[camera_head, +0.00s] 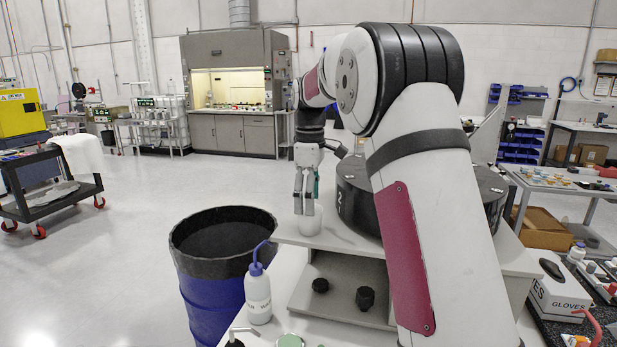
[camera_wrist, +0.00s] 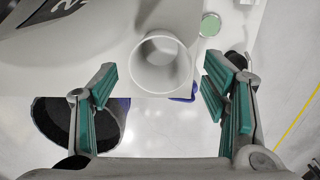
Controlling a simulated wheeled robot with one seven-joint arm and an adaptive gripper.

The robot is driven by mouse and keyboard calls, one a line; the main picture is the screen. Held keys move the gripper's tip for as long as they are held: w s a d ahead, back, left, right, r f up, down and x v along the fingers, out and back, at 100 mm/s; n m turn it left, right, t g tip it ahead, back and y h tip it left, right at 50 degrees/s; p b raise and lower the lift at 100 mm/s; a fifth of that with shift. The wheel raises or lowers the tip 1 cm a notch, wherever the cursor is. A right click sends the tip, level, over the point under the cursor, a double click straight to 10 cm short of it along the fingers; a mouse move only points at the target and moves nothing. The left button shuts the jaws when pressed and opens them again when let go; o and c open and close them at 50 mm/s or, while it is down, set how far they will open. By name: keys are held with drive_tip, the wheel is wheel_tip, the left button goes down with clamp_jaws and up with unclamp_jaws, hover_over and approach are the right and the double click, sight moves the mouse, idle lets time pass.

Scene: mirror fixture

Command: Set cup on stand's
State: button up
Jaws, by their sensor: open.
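A white cup (camera_wrist: 161,64) stands upright on the pale top of the stand (camera_wrist: 95,62), near its edge, in the wrist view. The cup (camera_head: 310,221) also shows in the head view, just under my gripper. The stand (camera_head: 330,240) has a raised shelf with a lower level beneath it. My gripper (camera_wrist: 161,92) is open, with its green-padded fingers on either side of the cup's near rim and apart from it. In the head view my gripper (camera_head: 306,205) points down above the cup. My arm hides part of the stand.
A dark round fixture (camera_head: 355,195) marked 2 sits on the stand beside the cup. A blue barrel (camera_head: 215,290) stands left, a wash bottle (camera_head: 258,295) in front. A glove box (camera_head: 560,290) is at right. Open floor lies left.

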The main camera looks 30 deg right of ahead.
wheel_tip(320, 180, up, 8)
drive_tip(key=b, duration=0.1)
drive_tip(key=s+a+r+m+t, duration=0.1)
drive_tip(key=s+a+m, duration=0.1)
drive_tip(key=s+a, duration=0.45)
drive_tip(key=s+a+r+m+t, duration=0.1)
drive_tip(key=s+a+m+t, duration=0.2)
drive_tip(key=s, duration=0.6)
drive_tip(key=s+a+f+m, duration=0.1)
drive_tip(key=s+a+f, duration=0.1)
drive_tip(key=s, duration=0.3)
drive_tip(key=s+a+f+m+t, duration=0.1)
drive_tip(key=s+a+f, duration=0.1)
drive_tip(key=s+f, duration=0.2)
drive_tip(key=s+a+f+m, duration=0.2)
drive_tip(key=s+f, duration=0.1)
drive_tip(key=s, duration=0.3)
drive_tip(key=shift+s+a+f, duration=0.3)
drive_tip(key=shift+s+f, duration=0.1)
